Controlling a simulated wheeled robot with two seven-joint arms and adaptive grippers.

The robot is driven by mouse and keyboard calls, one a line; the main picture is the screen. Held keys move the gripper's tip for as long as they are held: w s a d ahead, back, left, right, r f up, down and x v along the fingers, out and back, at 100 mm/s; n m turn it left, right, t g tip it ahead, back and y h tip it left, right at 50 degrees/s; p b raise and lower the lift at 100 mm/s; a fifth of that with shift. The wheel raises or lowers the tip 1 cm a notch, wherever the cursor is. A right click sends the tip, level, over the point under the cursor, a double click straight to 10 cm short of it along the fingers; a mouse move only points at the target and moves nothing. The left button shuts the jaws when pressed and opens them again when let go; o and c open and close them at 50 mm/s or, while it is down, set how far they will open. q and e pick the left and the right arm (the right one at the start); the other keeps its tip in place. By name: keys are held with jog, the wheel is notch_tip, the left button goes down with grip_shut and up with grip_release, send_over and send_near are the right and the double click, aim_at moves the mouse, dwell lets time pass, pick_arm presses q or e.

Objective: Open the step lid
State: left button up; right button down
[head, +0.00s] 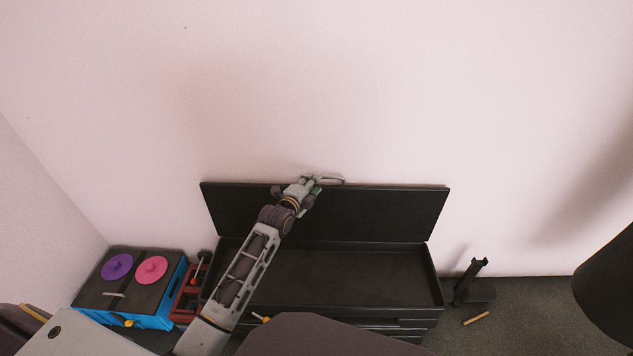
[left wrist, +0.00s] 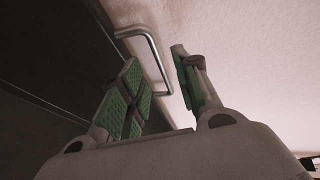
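The dark step lid (head: 380,212) stands raised, nearly upright against the pink wall, above the open black box (head: 330,275). A metal bar handle (head: 332,180) is at the lid's top edge; it also shows in the left wrist view (left wrist: 152,55). My left gripper (head: 312,183) is at the lid's top edge, beside the handle. In the left wrist view its green-padded fingers (left wrist: 160,88) are apart, with the handle just beyond and partly between the tips. Whether they touch the handle I cannot tell. My right gripper is not in view.
The box's interior looks empty. At left, a blue case (head: 155,322) carries a purple disc (head: 117,267) and a pink disc (head: 151,270), with a red tray (head: 187,305) beside it. A black stand (head: 472,283) and a small tan stick (head: 476,318) are on the floor at right.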

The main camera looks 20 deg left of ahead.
pick_arm(q)
jog(key=shift+b+x, duration=0.4)
jog(key=shift+x, duration=1.55)
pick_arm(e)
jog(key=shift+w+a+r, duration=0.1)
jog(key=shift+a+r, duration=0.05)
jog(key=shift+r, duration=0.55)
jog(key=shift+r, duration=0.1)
pick_arm(q)
grip_shut()
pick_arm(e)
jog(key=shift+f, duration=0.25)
